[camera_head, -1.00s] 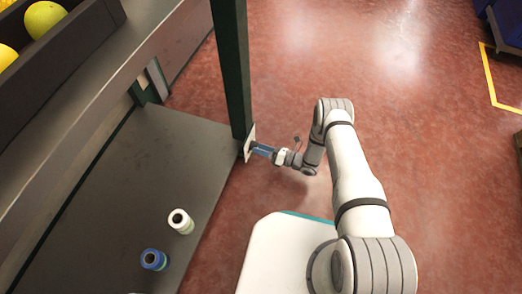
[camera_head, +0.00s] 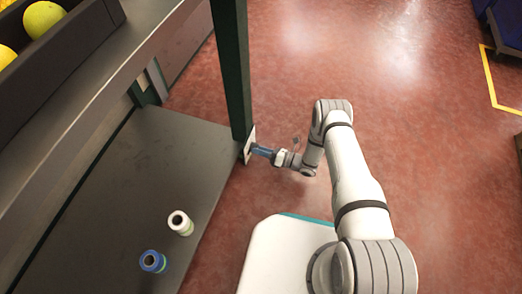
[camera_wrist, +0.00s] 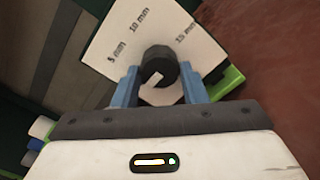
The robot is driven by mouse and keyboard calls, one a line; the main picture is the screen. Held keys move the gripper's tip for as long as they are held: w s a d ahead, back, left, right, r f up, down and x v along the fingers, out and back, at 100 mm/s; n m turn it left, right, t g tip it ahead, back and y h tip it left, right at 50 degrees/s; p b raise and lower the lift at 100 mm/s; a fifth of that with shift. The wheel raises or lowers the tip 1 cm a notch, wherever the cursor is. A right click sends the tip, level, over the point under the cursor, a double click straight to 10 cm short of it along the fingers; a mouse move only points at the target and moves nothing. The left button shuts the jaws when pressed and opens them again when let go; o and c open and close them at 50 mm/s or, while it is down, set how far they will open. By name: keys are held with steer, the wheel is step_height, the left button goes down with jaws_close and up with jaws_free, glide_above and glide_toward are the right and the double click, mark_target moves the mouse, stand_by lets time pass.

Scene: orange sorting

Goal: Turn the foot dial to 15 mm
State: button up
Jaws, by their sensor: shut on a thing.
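The foot dial is a black round knob (camera_wrist: 160,64) on a white plate (camera_wrist: 110,65) printed 5 mm, 10 mm and 15 mm. A short white mark shows on the knob's lower-left part; I cannot tell which label it matches. My gripper (camera_wrist: 160,80) has its blue fingers on both sides of the knob and is shut on it. In the head view, the plate (camera_head: 248,146) is at the foot of the dark green post (camera_head: 231,75), with my gripper (camera_head: 261,151) reaching it from the right. The knob is hidden there.
A grey shelf (camera_head: 130,180) lies left of the post, with a white roll (camera_head: 180,222) and a blue roll (camera_head: 153,261) on it. A dark crate (camera_head: 85,45) of yellow-green fruit is above. Red floor (camera_head: 430,170) is open to the right.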

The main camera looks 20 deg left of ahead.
steer(key=shift+a+m, duration=0.25)
steer(key=shift+m, duration=0.05)
steer(key=shift+w+m+g+b, duration=0.15)
steer(key=shift+m+b, duration=0.65)
steer(key=shift+m, duration=7.85)
steer(key=shift+s+m+g+b, duration=0.2)
steer(key=shift+m+b, duration=0.55)
steer(key=shift+m, duration=7.9)
steer(key=o, duration=1)
steer(key=shift+w+r, duration=0.1)
steer(key=shift+w, duration=0.1)
